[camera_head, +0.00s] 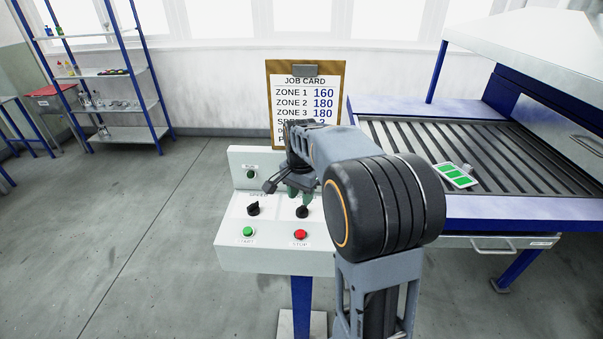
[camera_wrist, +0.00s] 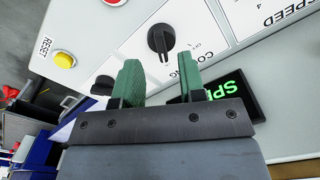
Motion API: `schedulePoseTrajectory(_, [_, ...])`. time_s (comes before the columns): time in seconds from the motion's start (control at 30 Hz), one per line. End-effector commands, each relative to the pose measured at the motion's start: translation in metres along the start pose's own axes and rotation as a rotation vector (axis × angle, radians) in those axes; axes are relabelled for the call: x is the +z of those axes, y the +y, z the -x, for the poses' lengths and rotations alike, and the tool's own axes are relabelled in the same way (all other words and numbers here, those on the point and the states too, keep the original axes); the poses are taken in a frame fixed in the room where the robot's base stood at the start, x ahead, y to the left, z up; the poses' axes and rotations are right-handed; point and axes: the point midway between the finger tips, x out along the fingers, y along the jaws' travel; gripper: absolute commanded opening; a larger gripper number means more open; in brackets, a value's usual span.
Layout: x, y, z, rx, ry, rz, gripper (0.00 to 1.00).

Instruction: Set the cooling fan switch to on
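The cooling switch is a black rotary knob (camera_wrist: 160,38) on a white panel in the wrist view, beside a partly hidden label starting "COOLING". Small position lettering is near it, too small to read surely. What looks like the same knob (camera_head: 302,212) is in the head view, just below my gripper (camera_head: 297,190). In the wrist view my gripper (camera_wrist: 158,64) has its two green fingers spread, with nothing between them. The knob lies beyond the fingertips, roughly in line with the gap, apart from them in the picture. Its exact setting I cannot tell.
The control box also bears a second black knob (camera_head: 253,209), a green START button (camera_head: 248,231), a red STOP button (camera_head: 300,234) and a green lamp (camera_head: 251,174). A yellow RESET button (camera_wrist: 64,60) and a lit display (camera_wrist: 230,93) are near my fingers. The job card (camera_head: 306,88) stands behind.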

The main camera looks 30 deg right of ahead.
Motion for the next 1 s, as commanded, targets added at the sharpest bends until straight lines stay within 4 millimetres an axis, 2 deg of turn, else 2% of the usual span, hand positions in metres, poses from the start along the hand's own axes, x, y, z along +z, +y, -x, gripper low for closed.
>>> schedulePoseTrajectory(0.2, [0.000,0.000,0.045,-0.003,0.002,-0.001,0.37])
schedulePoseTrajectory(0.43, [0.000,0.000,0.079,-0.001,0.001,-0.001,0.37])
schedulePoseTrajectory(0.63, [0.000,0.001,0.092,0.000,0.001,-0.001,0.37])
schedulePoseTrajectory(1.0, [0.000,0.001,0.094,0.001,0.000,-0.001,0.37])
